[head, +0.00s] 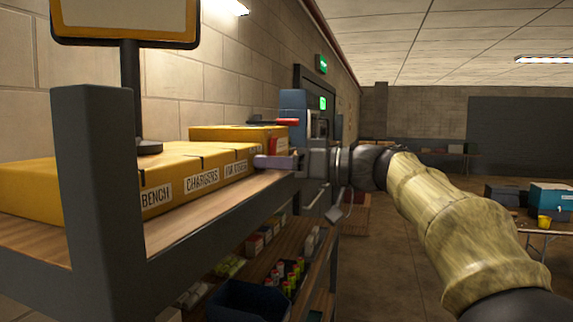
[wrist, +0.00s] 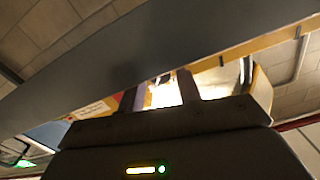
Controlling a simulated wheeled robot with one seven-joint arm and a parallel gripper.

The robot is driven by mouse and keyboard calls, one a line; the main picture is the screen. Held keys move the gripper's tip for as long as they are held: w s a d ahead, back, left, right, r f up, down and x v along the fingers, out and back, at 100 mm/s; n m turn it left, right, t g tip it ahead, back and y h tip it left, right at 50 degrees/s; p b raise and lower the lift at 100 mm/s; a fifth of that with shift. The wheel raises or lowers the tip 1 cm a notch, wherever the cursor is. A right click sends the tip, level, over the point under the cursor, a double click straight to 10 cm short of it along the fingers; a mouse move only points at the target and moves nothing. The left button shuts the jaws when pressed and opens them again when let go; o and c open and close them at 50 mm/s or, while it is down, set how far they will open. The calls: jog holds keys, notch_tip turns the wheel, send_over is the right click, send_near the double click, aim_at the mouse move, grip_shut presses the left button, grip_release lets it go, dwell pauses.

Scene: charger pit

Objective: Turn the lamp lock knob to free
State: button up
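My gripper (head: 272,161) is at the right edge of the shelf in the head view, with its fingers pointing left beside the yellow boxes. In the wrist view my gripper (wrist: 160,88) has its two fingers apart, with a bright area and a small dark piece showing beyond the gap. Nothing is clearly held. A yellow-framed panel (head: 125,22), possibly the lamp, stands on a dark post (head: 130,90) at the upper left, cut off by the picture edge. A bright yellow-edged surface (wrist: 218,80) shows behind the fingers in the wrist view. I cannot make out the lock knob.
Yellow boxes (head: 200,172) line the wooden shelf (head: 215,206), with a grey upright (head: 95,190) at its near end. A grey bar (wrist: 110,65) crosses the wrist view near the fingers. A blue bin (head: 245,300) sits below. The floor (head: 385,260) at the right is open.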

jog(key=b+v, duration=0.5)
jog(key=v, duration=1.2)
jog(key=shift+d, duration=0.2)
jog(key=shift+s, duration=0.1)
jog(key=w+a+f+m+h, duration=0.1)
jog(key=w+f+m+h, duration=0.2)
jog(key=f, duration=0.6)
jog(key=w+f+m+h, duration=0.1)
jog(key=f+m+h, duration=0.3)
jog(key=f, duration=0.6)
jog(key=w+a+f+m+h, duration=0.1)
jog(key=w+f+m+h, duration=0.1)
jog(key=f+m, duration=0.5)
jog(key=s+f+g+h, duration=0.1)
jog(key=s+f+h, duration=0.1)
jog(key=s+f, duration=0.4)
jog(key=s+f+n+g+h, duration=0.1)
jog(key=s+f+h, duration=0.2)
jog(key=f, duration=1)
jog(key=s+f+n+g+h, duration=0.1)
jog(key=s+f+h, duration=0.2)
jog(key=s+f, duration=0.6)
jog(key=shift+s+d+f+g, duration=0.3)
jog(key=shift+d+f, duration=0.15)
jog(key=shift+f, duration=0.45)
